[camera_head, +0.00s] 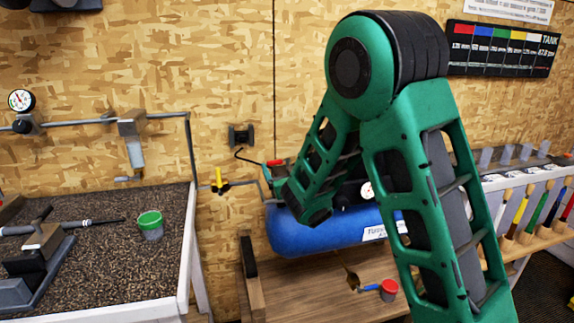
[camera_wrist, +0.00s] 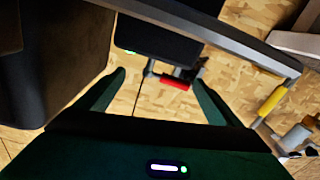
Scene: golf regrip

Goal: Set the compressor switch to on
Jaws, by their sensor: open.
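The compressor shows in the head view as a blue tank (camera_head: 325,232) low against the wall, partly hidden behind my green arm. A small red part (camera_head: 274,162) shows above its left end; I cannot tell whether it is the switch. In the wrist view, my gripper (camera_wrist: 160,78) is open, its two green fingers apart with nothing held. A red bar (camera_wrist: 176,83) on a dark bracket appears between the fingertips, beyond them. A black box (camera_wrist: 158,42) with a small green light is above it. The switch's setting cannot be read.
A yellow-handled valve (camera_head: 218,184) sits on the pipe left of the tank; a yellow part (camera_wrist: 271,101) shows at right in the wrist view. A workbench (camera_head: 110,255) with a vise stands left.

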